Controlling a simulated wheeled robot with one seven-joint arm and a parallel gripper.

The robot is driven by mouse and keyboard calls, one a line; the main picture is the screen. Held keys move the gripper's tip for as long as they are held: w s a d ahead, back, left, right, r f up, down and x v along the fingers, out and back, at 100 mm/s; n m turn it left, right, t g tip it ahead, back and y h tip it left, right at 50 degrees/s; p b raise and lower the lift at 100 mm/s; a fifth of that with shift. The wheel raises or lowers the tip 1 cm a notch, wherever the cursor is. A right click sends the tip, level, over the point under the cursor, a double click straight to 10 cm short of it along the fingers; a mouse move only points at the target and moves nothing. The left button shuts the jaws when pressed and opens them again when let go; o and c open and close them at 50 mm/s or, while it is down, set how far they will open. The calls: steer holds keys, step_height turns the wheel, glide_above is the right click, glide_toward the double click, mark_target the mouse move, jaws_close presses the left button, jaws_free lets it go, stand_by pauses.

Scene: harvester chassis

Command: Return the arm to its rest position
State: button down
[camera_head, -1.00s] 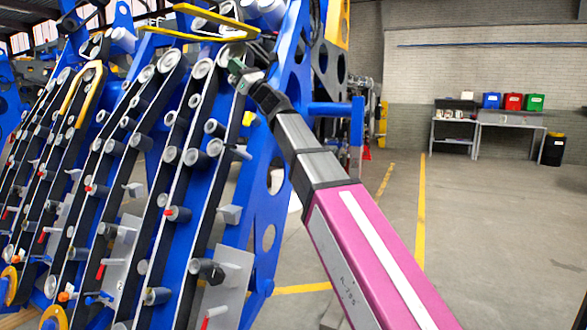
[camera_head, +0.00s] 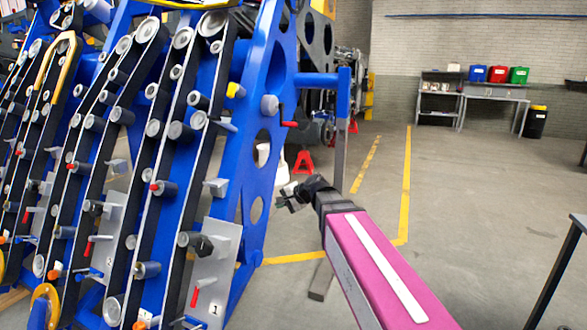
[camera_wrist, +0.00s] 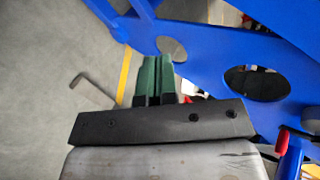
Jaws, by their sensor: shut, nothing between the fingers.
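My gripper (camera_head: 284,199) is at the end of my pink and black arm, in the middle of the head view. It is apart from the blue harvester chassis (camera_head: 262,110), just right of its lower edge. In the wrist view the two green fingers (camera_wrist: 153,80) lie side by side with no gap that holds anything. The blue chassis frame (camera_wrist: 215,62) with round holes fills the upper right of that view, beyond the fingers. The gripper is shut and empty.
Belts and rollers cover the chassis on the left. A dark-legged table (camera_head: 560,262) stands at the right edge. A workbench (camera_head: 490,92) with blue, red and green bins is at the back. Red stands (camera_head: 303,162) are behind the chassis.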

steer(key=s+d+f+n+g+h, duration=0.1)
steer(key=s+d+f+n+h, duration=0.1)
steer(key=s+d+f, duration=0.3)
steer(key=s+d+f+n+g+h, duration=0.2)
steer(key=s+d+f+h, duration=0.2)
steer(key=d+f, duration=0.6)
steer(key=s+d+f+n+g+h, duration=0.2)
steer(key=s+d+f+h, duration=0.1)
steer(key=s+d+f, duration=0.4)
step_height(320, 180, down, 3)
steer(key=shift+s+d+r+n+h, duration=0.1)
steer(key=shift+s+d+n+h, duration=0.2)
steer(key=shift+d, duration=0.55)
steer(key=shift+w, duration=0.1)
